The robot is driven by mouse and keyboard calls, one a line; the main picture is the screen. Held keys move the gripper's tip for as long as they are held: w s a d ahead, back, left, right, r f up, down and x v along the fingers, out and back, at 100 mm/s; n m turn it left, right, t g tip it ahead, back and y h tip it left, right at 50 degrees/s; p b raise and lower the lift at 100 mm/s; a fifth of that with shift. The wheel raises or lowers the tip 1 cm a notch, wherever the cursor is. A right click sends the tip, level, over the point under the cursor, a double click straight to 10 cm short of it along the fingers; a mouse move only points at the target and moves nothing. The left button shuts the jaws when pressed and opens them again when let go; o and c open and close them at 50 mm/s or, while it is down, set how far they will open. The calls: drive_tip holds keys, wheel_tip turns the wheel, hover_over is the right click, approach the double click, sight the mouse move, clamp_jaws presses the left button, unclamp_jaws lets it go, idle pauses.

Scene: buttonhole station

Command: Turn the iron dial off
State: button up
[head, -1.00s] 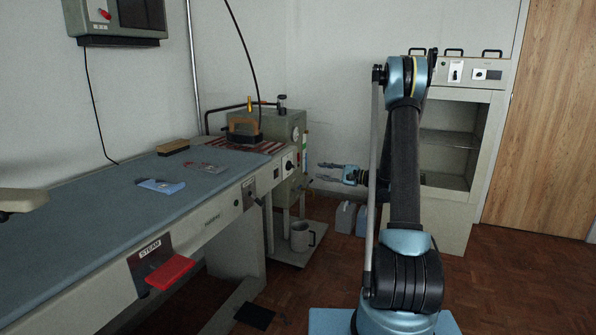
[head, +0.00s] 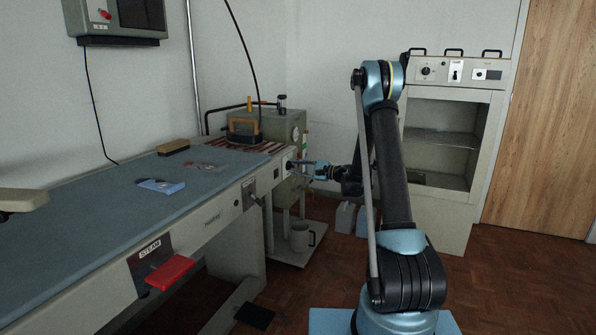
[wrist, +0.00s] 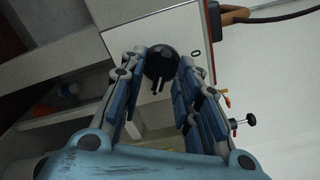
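The iron dial (wrist: 161,62) is a round black knob with a raised grip on a pale panel in the wrist view. A small ring-shaped mark sits just to its right. In the head view the dial's panel (head: 289,160) is at the far end of the table's front face. My gripper (wrist: 163,60) is open, with one finger on each side of the dial. I cannot tell whether the fingertips touch it. In the head view my gripper (head: 298,168) points left at this panel and partly hides the dial.
The iron (head: 243,131) rests on a striped mat (head: 222,143) above the panel. A grey boiler (head: 285,124) stands behind it. A mug (head: 301,238) stands on the low shelf beneath. A cabinet (head: 450,206) with its own knobs stands behind my arm.

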clamp_jaws()
drive_tip(key=shift+n, duration=0.4)
drive_tip(key=n, duration=0.4)
drive_tip(key=shift+s+n, duration=0.1)
drive_tip(key=shift+n, duration=0.2)
drive_tip(key=n, duration=1.1)
drive_tip(key=shift+n, duration=0.4)
drive_tip(key=n, duration=0.6)
drive_tip(key=shift+n, duration=0.3)
